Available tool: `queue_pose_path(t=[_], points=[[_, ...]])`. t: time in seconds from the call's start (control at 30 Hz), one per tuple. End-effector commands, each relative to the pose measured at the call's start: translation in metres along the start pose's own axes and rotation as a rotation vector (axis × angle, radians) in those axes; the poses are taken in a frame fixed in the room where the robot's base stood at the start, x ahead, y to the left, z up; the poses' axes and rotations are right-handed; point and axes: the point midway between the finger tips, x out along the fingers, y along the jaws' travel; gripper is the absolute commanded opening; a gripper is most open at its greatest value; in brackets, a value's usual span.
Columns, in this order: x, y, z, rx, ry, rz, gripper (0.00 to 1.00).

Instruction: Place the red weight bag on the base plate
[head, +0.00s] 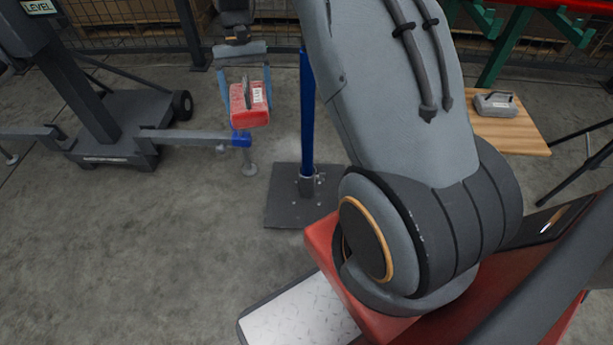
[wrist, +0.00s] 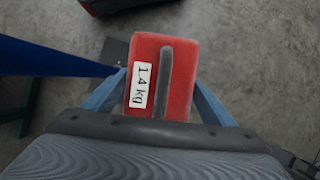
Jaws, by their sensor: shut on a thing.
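The red weight bag (head: 251,106) has a white label and a dark strap. In the wrist view the bag (wrist: 178,70) fills the middle, and its label reads 1.4 kg. My gripper (head: 245,80) is shut on it, with blue fingers on both sides; the gripper also shows in the wrist view (wrist: 160,88). The bag hangs in the air, left of the blue post in the head view. The base plate (head: 283,212) is a dark square on the floor at the foot of that post, with its upper face bare where visible. A dark piece of it shows behind the bag in the wrist view (wrist: 112,52).
The blue post (head: 307,110) rises from the base plate. A grey stand's leg with a blue collar (head: 241,139) reaches close below the bag. A grey bag (head: 496,104) lies on a wooden tabletop (head: 510,135) at right. Open floor lies left of the plate.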

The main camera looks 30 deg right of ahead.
Motion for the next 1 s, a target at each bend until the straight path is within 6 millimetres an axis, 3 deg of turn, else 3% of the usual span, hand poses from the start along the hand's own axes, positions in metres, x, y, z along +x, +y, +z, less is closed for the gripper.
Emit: queue_pose_path(t=[0.03, 0.2, 0.37, 0.5, 0.7, 1.0], points=[[0.004, 0.002, -0.017, 0.045, -0.001, -0.019, 0.15], [0.026, 0.015, -0.063, 0.254, -0.001, -0.105, 0.15], [0.058, 0.041, -0.095, 0.489, -0.003, -0.202, 0.15], [0.089, 0.073, -0.119, 0.725, -0.004, -0.299, 0.15], [0.132, 0.121, -0.143, 1.044, -0.002, -0.431, 0.15], [0.182, 0.185, -0.159, 1.409, -0.001, -0.581, 0.15]])
